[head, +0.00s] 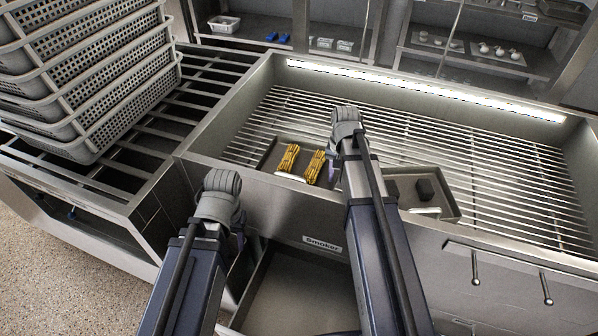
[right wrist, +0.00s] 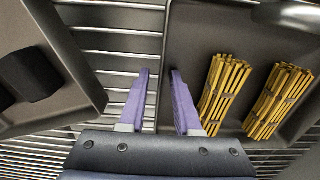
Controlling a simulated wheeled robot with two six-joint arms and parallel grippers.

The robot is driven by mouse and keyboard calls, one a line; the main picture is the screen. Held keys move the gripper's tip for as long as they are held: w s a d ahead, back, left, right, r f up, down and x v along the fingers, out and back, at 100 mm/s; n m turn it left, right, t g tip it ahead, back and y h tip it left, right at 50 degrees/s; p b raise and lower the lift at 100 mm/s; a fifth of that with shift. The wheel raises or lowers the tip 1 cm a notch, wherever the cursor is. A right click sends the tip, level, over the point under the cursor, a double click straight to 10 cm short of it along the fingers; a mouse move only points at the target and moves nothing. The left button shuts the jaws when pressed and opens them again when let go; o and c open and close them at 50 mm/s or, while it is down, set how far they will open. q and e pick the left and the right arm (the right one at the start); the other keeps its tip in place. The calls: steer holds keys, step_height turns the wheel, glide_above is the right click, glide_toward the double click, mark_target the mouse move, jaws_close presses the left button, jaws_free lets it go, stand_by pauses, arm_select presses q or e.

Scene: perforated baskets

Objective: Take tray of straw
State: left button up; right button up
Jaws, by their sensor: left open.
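The tray of straw (head: 266,160) lies on the smoker's grate and holds two yellow straw bundles (head: 288,160). In the right wrist view, the tray (right wrist: 205,30) is on the right with both bundles (right wrist: 224,92). My right gripper (right wrist: 160,75) is open and empty. My left gripper (head: 241,246) is open, in front of the smoker's front wall.
A second tray (head: 447,207) with dark blocks (head: 425,190) lies right of the straw tray. The grate (head: 500,180) is clear farther right. Stacked perforated baskets (head: 95,75) stand at left. An open drawer-like compartment (head: 290,290) is below the smoker's front.

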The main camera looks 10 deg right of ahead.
jaws_close()
stand_by(1.2)
